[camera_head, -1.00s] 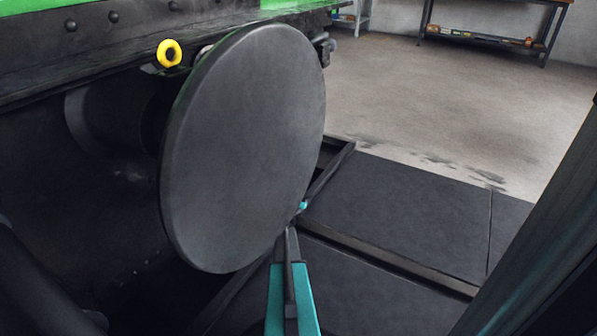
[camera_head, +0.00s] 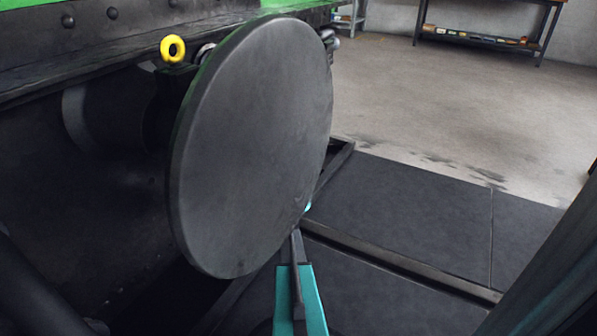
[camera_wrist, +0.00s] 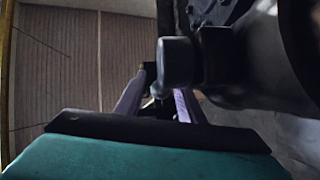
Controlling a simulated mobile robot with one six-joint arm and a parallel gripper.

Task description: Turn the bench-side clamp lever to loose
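I cannot make out the clamp lever for certain in either view. In the wrist view a dark knob-like part (camera_wrist: 176,61) sticks out from a larger dark fitting, close to my fingers; I cannot tell whether it belongs to the lever. My gripper (camera_wrist: 155,92) shows there as two purple-grey fingers beyond a black edge and teal housing. Their tips are dark and partly hidden, so the grip is unclear. In the head view my teal arm (camera_head: 301,300) reaches up behind the big round buffer disc (camera_head: 252,150), which hides the gripper.
A yellow ring (camera_head: 164,50) hangs from the dark beam left of the disc. A hook-like metal part (camera_head: 329,39) shows right of it. Dark floor plates (camera_head: 400,215) and a rail lie at the right. A workbench (camera_head: 480,38) stands far back beyond open floor.

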